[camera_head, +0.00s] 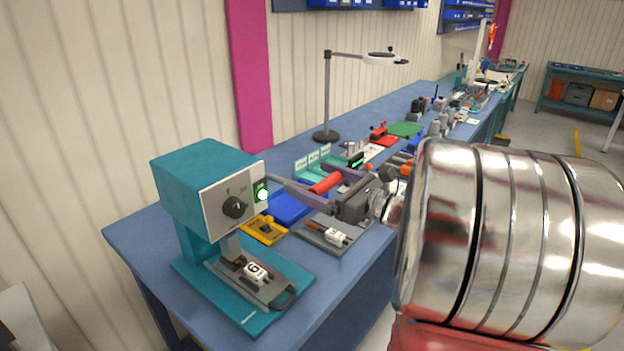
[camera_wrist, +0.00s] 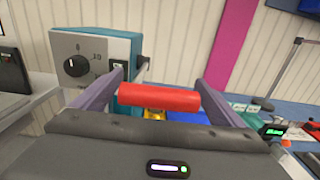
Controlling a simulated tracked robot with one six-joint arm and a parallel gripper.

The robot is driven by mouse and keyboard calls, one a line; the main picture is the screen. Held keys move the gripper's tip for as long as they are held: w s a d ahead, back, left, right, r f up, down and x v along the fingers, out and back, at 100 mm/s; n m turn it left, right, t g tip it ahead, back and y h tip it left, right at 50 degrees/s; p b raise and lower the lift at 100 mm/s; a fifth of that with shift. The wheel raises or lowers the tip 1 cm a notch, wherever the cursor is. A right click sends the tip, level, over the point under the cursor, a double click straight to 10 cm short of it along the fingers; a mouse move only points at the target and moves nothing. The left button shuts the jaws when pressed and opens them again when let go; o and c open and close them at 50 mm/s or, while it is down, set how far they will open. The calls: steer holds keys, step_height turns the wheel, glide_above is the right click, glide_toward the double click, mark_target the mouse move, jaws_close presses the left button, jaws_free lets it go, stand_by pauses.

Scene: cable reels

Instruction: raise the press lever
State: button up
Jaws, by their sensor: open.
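The teal press (camera_head: 208,190) stands at the near left end of the bench, with a dial and a lit green light on its front. It also shows at the upper left in the wrist view (camera_wrist: 125,50). A red cylindrical grip (camera_head: 326,183), which looks like the press lever's handle, lies crosswise between my fingers; it shows in the wrist view too (camera_wrist: 160,98). My gripper (camera_head: 299,172) is open around it, with one finger beside each end. I cannot tell whether either finger touches it. The lever's link to the press is not clearly visible.
A dark carrier with a white numbered block (camera_head: 256,271) sits on the press base. A yellow fixture (camera_head: 264,230), a blue tray (camera_head: 290,207) and a grey fixture (camera_head: 330,235) lie close by. A lamp (camera_head: 327,95) stands farther back. The bench's front left corner is clear.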

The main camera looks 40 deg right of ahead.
steer(key=shift+w+a, duration=0.2)
steer(key=shift+w, duration=0.3)
steer(key=shift+c, duration=0.4)
steer(key=c, duration=1.4)
steer(key=shift+c, duration=0.2)
